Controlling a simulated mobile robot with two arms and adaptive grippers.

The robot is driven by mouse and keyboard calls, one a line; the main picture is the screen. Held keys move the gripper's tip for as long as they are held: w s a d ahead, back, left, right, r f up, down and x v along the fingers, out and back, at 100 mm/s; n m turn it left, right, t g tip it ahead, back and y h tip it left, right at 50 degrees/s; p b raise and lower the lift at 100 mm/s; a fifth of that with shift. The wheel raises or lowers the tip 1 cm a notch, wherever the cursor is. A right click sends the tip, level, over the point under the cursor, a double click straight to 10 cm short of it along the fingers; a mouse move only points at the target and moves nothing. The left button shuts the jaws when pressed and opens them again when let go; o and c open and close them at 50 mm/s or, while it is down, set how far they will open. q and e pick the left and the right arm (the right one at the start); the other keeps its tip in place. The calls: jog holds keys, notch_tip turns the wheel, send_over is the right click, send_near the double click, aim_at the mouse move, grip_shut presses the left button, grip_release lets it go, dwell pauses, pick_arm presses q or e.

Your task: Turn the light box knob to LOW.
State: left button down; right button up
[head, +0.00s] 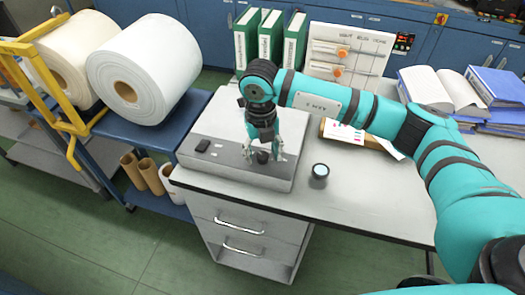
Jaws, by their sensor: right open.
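The light box (222,125) is a low grey box on the desk, with a dark front strip along its top. A small black knob (262,157) sits on this strip, right of its middle. My right gripper (264,156) points down over the strip with its fingers open, one on each side of the knob. I cannot tell whether the fingers touch it. The knob's pointer and its setting are too small to read. A black rocker switch (202,145) is at the left end of the strip. My left gripper is out of view.
Green binders (270,36), a panel with orange knobs (345,50) and an open binder (426,88) are behind. Large white rolls (150,75) on a blue cart are left.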

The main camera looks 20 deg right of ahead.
aim_at(261, 156)
jog(key=shift+r, duration=0.1)
notch_tip(261, 156, up, 12)
jog(key=shift+a, duration=0.2)
dwell(0.6)
